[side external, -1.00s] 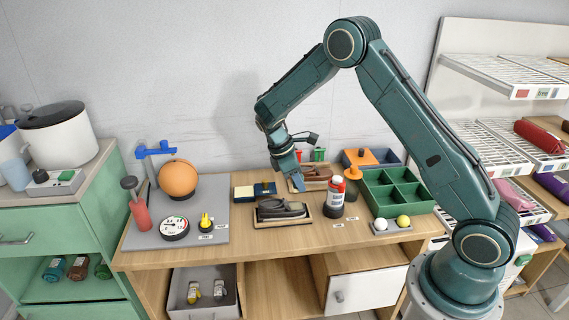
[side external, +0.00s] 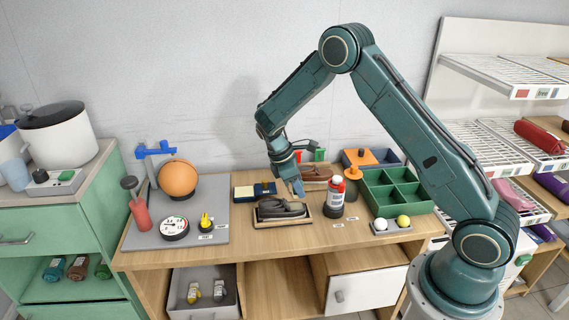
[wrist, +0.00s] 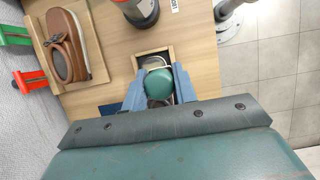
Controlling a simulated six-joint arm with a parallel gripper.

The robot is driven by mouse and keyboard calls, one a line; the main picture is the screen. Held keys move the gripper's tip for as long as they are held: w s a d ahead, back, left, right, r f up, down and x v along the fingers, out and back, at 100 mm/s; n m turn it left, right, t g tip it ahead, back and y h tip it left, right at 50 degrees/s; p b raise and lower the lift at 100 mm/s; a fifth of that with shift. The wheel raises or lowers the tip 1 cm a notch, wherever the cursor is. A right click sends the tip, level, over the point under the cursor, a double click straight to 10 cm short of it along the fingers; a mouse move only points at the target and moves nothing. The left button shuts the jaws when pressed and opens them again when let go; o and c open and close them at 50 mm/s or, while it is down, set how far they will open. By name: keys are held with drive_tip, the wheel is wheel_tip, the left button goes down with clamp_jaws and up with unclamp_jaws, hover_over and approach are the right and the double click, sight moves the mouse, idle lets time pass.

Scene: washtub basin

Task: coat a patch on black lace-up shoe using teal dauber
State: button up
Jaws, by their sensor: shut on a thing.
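The black lace-up shoe (side external: 280,207) lies on a wooden tray (side external: 270,222) at the middle front of the bench. My gripper (side external: 298,188) is just behind and above its right part; whether anything touches the shoe cannot be told. In the wrist view my gripper (wrist: 159,88) has its blue fingers shut on the teal dauber (wrist: 159,84), whose rounded teal top faces the camera. The dauber and the fingers hide most of the shoe, and the dauber's lower end is hidden. The tray's rim (wrist: 153,52) shows beyond the dauber.
A brown shoe (side external: 316,173) sits on another tray behind. A green compartment box (side external: 397,190) and a tray with two balls (side external: 392,227) are farther right. A grey board with several objects (side external: 140,238) lies left.

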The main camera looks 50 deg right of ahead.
sight(297, 210)
drive_tip(key=shift+f, duration=2.9)
drive_tip(key=shift+w+d, duration=1.4)
drive_tip(key=shift+s+a, duration=1.35)
drive_tip(key=shift+r, duration=4)
drive_tip(key=shift+a, duration=0.1)
